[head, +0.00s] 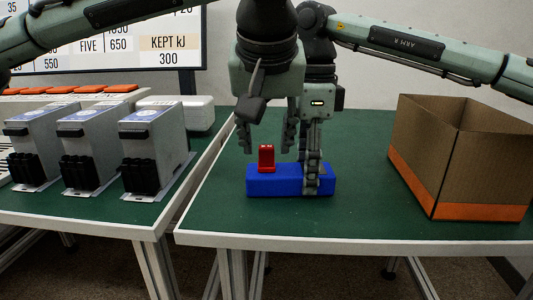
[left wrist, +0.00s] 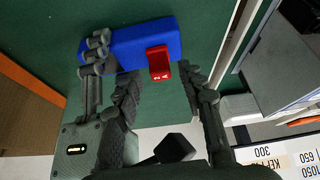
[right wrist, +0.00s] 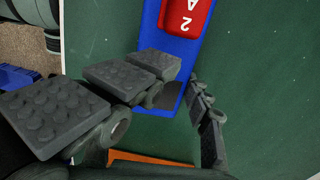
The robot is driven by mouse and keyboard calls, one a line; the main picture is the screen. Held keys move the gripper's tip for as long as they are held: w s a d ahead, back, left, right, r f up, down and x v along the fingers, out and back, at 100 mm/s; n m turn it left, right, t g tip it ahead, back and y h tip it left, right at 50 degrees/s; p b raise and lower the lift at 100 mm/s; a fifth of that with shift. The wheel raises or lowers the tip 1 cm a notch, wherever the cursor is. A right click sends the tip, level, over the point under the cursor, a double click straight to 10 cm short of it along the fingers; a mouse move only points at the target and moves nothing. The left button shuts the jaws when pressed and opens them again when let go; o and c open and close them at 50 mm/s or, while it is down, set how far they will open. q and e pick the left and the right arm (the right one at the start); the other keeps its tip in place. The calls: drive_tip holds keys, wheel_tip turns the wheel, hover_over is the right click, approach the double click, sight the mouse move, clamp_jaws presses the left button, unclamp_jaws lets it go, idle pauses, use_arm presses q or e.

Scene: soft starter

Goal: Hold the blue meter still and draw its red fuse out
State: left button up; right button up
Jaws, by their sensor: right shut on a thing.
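The blue meter (head: 284,186) lies flat near the front of the green table. The red fuse (head: 266,158) stands upright in its top, left of the middle. My right gripper (head: 313,180) is shut on the meter's right end; the right wrist view shows its padded fingers on either side of the meter (right wrist: 176,75). My left gripper (head: 267,146) points down over the fuse, open, with one finger to each side. In the left wrist view the fuse (left wrist: 158,63) shows just beyond the fingertips, apart from them. The fuse's lower part is hidden inside the meter.
An open cardboard box (head: 455,165) stands on the right of the table. On the left table (head: 95,210) stand several grey units (head: 152,140) with black fronts. A gap separates the two tables. The green surface left and right of the meter is clear.

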use_arm(q)
drive_tip(key=shift+x, duration=1)
drive_tip(key=shift+c, duration=0.8)
drive_tip(key=c, duration=0.7)
clamp_jaws()
drive_tip(key=shift+r, duration=0.1)
